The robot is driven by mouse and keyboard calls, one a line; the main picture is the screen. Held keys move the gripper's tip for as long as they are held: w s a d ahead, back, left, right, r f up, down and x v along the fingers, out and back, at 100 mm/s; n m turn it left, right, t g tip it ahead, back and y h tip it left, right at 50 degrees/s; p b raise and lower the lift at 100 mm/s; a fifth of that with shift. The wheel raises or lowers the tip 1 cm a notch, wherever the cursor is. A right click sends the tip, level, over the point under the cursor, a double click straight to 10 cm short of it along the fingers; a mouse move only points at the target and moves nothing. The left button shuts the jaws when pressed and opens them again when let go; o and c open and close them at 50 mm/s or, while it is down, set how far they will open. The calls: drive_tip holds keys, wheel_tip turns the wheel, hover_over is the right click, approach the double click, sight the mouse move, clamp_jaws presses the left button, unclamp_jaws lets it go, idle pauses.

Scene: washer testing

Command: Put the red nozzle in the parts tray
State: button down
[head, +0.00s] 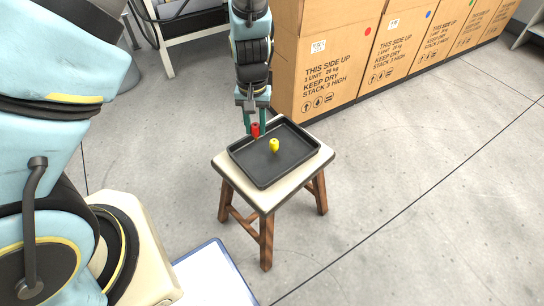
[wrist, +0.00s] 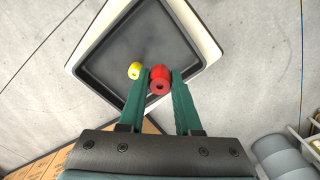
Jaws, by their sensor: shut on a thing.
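The red nozzle (head: 255,130) is held between the green fingers of my gripper (head: 256,124), over the back-left part of the parts tray. In the wrist view the red nozzle (wrist: 160,80) sits between the two fingertips (wrist: 159,78). The parts tray (head: 263,183) is a dark, shallow rectangle on a small stool; it also shows in the wrist view (wrist: 140,42). Whether the nozzle touches the tray floor, I cannot tell. A yellow nozzle (head: 274,145) stands in the tray near its middle, and in the wrist view (wrist: 135,70) it is close to the left finger.
The stool (head: 267,243) has a pale top and brown wooden legs. Large cardboard boxes (head: 338,75) stand in a row behind it. A blue-edged white panel (head: 213,275) lies at the front. The floor to the right is clear.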

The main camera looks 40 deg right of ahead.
drive_tip(key=f, duration=0.5)
drive_tip(key=f+b, duration=0.1)
drive_tip(key=f, duration=0.4)
drive_tip(key=shift+s+d, duration=0.1)
drive_tip(key=shift+s, duration=0.1)
drive_tip(key=shift+f, duration=0.1)
drive_tip(key=c, duration=0.6)
unclamp_jaws()
wheel_tip(320, 180, up, 12)
drive_tip(key=shift+r+p, duration=0.15)
drive_tip(key=shift+p, duration=0.65)
